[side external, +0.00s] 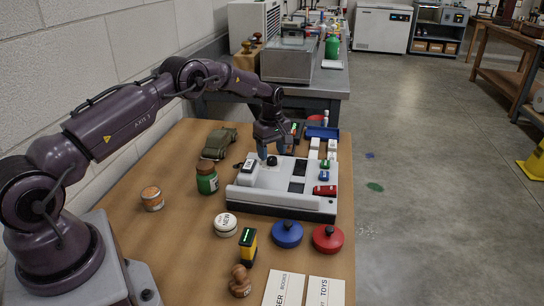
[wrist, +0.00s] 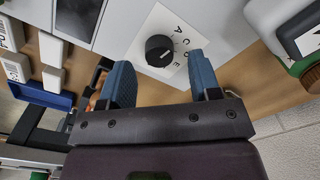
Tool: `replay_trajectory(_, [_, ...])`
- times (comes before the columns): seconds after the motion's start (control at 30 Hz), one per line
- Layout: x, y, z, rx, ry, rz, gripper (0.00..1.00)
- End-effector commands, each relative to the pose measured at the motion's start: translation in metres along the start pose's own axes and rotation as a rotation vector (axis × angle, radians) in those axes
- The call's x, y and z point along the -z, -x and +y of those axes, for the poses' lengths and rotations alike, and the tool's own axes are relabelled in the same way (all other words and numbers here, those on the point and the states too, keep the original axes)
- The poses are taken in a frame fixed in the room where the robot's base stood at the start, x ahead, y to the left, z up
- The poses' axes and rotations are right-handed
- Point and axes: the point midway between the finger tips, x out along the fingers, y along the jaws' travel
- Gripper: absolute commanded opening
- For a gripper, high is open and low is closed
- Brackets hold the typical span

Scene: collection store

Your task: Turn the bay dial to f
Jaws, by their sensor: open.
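The bay dial is a black round knob (wrist: 159,50) on a white letter plate (wrist: 150,25) in the wrist view. Letters such as A, C and E show along its right side; I cannot make out an F. A small pale mark sits on the knob's lower right. The dial is on the light grey console (side external: 255,197); in the side view the knob (side external: 272,160) is small and dark. My gripper (wrist: 160,60) is open, its blue fingers on either side of the knob in the picture, apart from it. It also shows above the console in the side view (side external: 273,152).
Blue (side external: 287,234) and red (side external: 327,239) lidded pieces are in front. A blue tray (side external: 322,133) lies behind. White blocks and a red block (side external: 324,190) sit at the console's right.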

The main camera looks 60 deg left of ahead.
Motion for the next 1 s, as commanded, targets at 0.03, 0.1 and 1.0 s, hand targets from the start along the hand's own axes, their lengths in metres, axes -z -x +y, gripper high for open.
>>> replay_trajectory(0.03, [0.0, -0.007, 0.0, 0.0, 0.0, 0.0, 0.57])
replay_trajectory(0.1, [0.0, -0.015, 0.0, -0.001, 0.0, 0.0, 0.57])
replay_trajectory(1.0, [0.0, -0.022, 0.001, -0.001, -0.018, 0.0, 0.08])
